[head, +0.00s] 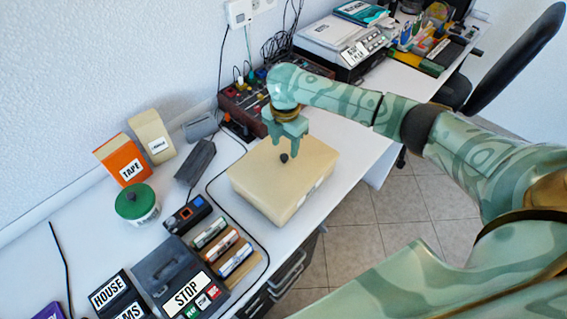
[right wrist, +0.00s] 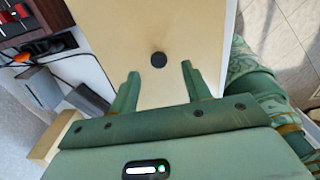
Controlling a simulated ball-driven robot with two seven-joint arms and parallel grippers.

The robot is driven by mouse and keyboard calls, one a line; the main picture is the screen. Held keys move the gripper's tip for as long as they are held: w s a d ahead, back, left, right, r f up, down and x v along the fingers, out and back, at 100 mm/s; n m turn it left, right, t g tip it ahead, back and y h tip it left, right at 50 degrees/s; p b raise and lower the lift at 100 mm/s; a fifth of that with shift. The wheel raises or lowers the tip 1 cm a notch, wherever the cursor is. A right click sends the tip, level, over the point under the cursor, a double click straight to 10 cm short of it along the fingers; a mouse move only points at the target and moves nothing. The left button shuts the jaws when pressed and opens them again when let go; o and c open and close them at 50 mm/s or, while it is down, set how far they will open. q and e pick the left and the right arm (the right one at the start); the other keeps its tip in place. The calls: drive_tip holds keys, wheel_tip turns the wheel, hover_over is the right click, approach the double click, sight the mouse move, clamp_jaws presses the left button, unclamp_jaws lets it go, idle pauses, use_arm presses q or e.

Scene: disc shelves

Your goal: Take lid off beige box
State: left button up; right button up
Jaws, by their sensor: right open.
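The beige box (head: 275,205) stands on the white desk with its flat beige lid (head: 262,172) on top. A small dark round knob (head: 284,158) sits on the lid. My right gripper (head: 287,139) is over the far part of the lid, close to the knob. In the right wrist view the two fingers (right wrist: 160,80) are spread apart, with the dark knob (right wrist: 158,60) centred just beyond their tips and nothing between them. I cannot tell the exact height of the fingertips above the lid. My left gripper is not in view.
A mixer panel (head: 243,98) with cables stands behind. The desk's front edge is close to the box's right side.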

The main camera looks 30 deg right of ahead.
sight(284, 156)
wheel_tip(284, 156, down, 5)
drive_tip(key=b, duration=0.2)
drive_tip(key=shift+w+b, duration=0.1)
drive_tip(key=shift+b, duration=0.2)
drive_tip(key=shift+r, duration=0.1)
clamp_jaws()
drive_tip(key=shift+r, duration=0.1)
